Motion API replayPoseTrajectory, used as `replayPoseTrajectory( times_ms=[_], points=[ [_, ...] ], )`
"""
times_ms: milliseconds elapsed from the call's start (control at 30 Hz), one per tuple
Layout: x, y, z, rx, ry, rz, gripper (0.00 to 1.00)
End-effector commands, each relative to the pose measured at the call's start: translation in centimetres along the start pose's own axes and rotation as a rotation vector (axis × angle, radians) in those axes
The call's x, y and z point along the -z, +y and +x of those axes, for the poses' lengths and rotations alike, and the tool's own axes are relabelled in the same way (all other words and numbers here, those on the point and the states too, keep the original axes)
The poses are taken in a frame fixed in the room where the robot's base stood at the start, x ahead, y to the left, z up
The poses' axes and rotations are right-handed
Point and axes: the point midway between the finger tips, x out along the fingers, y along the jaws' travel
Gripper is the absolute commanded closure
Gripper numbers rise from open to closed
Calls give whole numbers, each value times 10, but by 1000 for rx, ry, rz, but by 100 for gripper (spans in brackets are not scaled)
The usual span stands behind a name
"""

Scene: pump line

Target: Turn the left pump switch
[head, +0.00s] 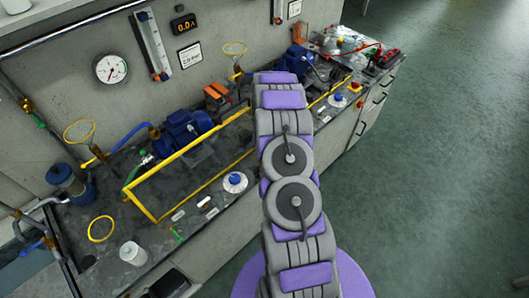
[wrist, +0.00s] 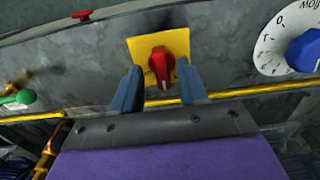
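In the wrist view a red rotary switch (wrist: 162,68) sits on a square yellow plate (wrist: 141,46). My gripper (wrist: 160,66) is open, with one blue-grey finger on each side of the red knob and gaps between. Whether the tips are level with the knob I cannot tell. In the head view my arm covers the gripper and the bench just right of the left white dial (head: 236,182), so this switch does not show there. The left blue pump (head: 182,132) stands behind the yellow rail. Another red switch (head: 355,87) shows farther right.
A white flow dial with a blue knob (wrist: 305,50) is close right of the switch in the wrist view. A yellow rail (wrist: 247,91) crosses below it. A green-handled valve (wrist: 18,99) is at left. Open floor (head: 440,170) lies right of the bench.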

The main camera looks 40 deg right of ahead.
Motion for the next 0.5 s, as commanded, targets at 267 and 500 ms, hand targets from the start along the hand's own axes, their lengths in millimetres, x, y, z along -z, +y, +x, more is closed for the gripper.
replayPoseTrajectory(
  times_ms=[267,500],
  points=[
    [0,-1,-2,0,-1,0,57],
    [1,0,-34,-1,1,0,57]
  ],
)
